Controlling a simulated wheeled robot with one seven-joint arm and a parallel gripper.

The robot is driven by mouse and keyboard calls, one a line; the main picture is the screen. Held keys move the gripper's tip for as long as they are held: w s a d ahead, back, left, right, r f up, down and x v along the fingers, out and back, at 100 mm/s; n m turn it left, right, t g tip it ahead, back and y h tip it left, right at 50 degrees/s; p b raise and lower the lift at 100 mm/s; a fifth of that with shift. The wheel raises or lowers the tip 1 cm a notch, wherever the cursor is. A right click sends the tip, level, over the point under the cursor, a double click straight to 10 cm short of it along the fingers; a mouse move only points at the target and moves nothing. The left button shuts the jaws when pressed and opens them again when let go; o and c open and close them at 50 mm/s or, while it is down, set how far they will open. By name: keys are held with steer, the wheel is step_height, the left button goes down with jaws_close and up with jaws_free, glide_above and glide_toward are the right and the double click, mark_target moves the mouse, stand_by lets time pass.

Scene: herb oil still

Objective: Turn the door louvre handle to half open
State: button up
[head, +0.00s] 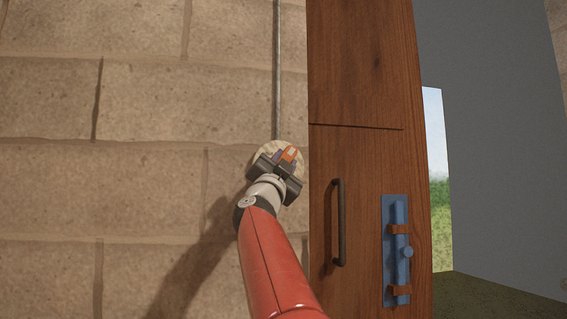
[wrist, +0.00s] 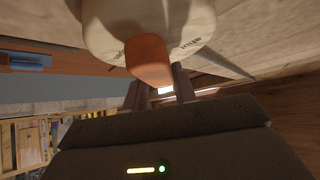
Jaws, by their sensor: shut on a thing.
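The louvre handle is an orange lever (head: 290,153) on a round cream dial (head: 262,153) on the stone wall, left of the wooden door. In the wrist view the orange lever (wrist: 148,60) stands out from the cream dial (wrist: 150,22), which carries small dark lettering that I cannot read surely. My gripper (head: 282,160) is at the dial and shut on the orange lever. In the wrist view my gripper (wrist: 158,90) has its fingers at the lever's end. The gripper hides the lower part of the dial in the head view. The louvre itself is not identifiable.
A thin metal rod (head: 277,70) runs up the wall from the dial. The wooden door (head: 360,80) has a dark pull handle (head: 341,222) and a blue bolt (head: 397,250). Right of it is an opening with grass and sky, beside a grey panel (head: 495,130).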

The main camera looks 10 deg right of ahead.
steer(key=shift+m+g+h, duration=0.7)
steer(key=shift+m+g, duration=0.2)
steer(key=shift+m, duration=0.4)
steer(key=shift+o, duration=0.2)
steer(key=o, duration=1)
steer(key=shift+d, duration=0.1)
steer(key=shift+c, duration=0.2)
steer(key=b+v, duration=0.4)
steer(key=v, duration=0.4)
steer(key=shift+b, duration=0.3)
